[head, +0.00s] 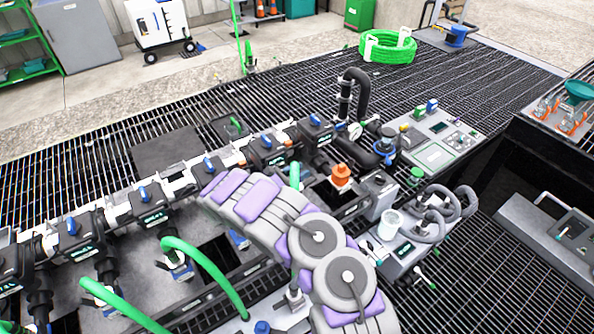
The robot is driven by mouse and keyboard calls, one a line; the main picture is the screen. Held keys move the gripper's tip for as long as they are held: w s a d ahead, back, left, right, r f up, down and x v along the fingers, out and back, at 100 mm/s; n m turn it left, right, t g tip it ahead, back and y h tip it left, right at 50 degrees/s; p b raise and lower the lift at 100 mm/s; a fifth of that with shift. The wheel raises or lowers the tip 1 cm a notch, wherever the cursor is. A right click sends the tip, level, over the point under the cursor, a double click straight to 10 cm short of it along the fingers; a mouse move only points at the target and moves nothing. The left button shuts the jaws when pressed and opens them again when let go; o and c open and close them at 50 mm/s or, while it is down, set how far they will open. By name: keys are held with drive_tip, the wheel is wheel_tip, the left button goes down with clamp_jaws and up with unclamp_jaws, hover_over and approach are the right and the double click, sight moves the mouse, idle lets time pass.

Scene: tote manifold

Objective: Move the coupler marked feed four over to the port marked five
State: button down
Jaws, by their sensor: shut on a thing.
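My grey and purple arm reaches from the bottom right to the manifold, but its links hide the fingers and whatever is between them. The manifold (188,180) is a pale pipe row running from lower left to upper centre. It carries several black valve bodies (149,213) with blue handles and small green labels, too small to read here. A green hose (205,263) curves from a coupler (175,262) below the row. Another green hose (122,306) lies at lower left. A short green hose piece (294,175) stands up behind my arm. I cannot read which coupler is feed four or which port is five.
An orange-topped fitting (341,177), a white cup (390,223) and grey hoses (437,218) stand right of my arm. A control panel (440,143) lies beyond. A green hose coil (388,46) rests on the far grating. Open grating (480,85) stretches behind the panel.

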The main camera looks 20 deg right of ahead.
drive_tip(key=shift+a+f+b, duration=0.1)
drive_tip(key=shift+f+b, duration=1.35)
drive_tip(key=shift+f, duration=1.15)
drive_tip(key=c, duration=0.7)
unclamp_jaws()
drive_tip(key=s+a+p, duration=0.2)
drive_tip(key=a+p, duration=0.1)
drive_tip(key=a, duration=0.9)
drive_tip(key=shift+s+d, duration=0.1)
